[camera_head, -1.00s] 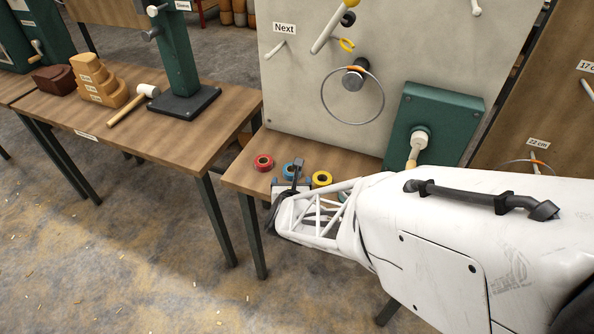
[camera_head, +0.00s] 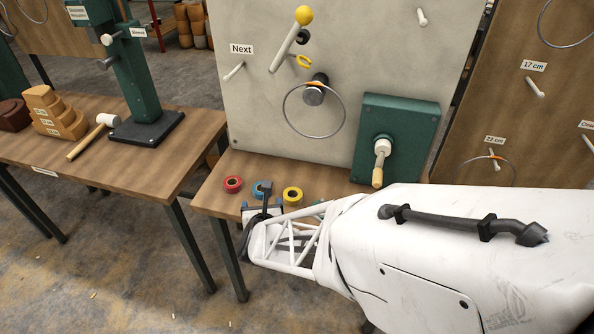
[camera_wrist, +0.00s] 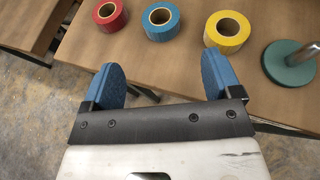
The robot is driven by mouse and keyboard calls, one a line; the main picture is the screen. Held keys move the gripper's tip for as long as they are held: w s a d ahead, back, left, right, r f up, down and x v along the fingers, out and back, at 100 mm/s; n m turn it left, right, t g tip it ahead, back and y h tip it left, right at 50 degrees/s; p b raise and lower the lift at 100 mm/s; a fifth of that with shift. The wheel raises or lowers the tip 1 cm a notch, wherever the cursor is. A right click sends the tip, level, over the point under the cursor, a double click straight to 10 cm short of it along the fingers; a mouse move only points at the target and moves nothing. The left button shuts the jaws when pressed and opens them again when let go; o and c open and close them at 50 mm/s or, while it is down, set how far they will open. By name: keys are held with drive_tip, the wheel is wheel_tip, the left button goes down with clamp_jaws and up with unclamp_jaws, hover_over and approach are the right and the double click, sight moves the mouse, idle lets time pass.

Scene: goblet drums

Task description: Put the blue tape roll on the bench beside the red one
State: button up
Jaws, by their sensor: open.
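The blue tape roll (camera_wrist: 160,21) lies flat on the bench (camera_wrist: 185,66) in the wrist view, between the red tape roll (camera_wrist: 110,15) on its left and a yellow tape roll (camera_wrist: 227,31) on its right. The blue and red rolls are apart, with a small gap. In the head view the red roll (camera_head: 232,184) shows whole, and the blue roll (camera_head: 258,188) is partly hidden behind my gripper. My gripper (camera_wrist: 160,80) is open and empty, its two blue fingers spread at the bench's front edge, short of the blue roll.
A green round base with a metal rod (camera_wrist: 290,62) stands right of the yellow roll. An upright board (camera_head: 330,90) with a ring and a green box (camera_head: 398,130) rises behind the rolls. A neighbouring bench (camera_head: 90,165) stands left across a gap.

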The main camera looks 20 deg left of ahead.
drive_tip(key=w+d+r+n+g, duration=0.1)
drive_tip(key=d+r+n+g, duration=0.3)
drive_tip(key=d+r+n, duration=1.35)
drive_tip(key=s+d+r+n+g+h, duration=0.2)
drive_tip(key=s+d+n, duration=0.5)
drive_tip(key=d, duration=0.5)
drive_tip(key=s+d+r+n+g+h, duration=0.3)
drive_tip(key=s+d+r+n, duration=0.3)
drive_tip(key=s+d, duration=0.4)
drive_tip(key=d+n, duration=0.1)
drive_tip(key=d, duration=0.1)
drive_tip(key=shift+s+d+r+g, duration=0.35)
drive_tip(key=shift+s+d+g, duration=0.05)
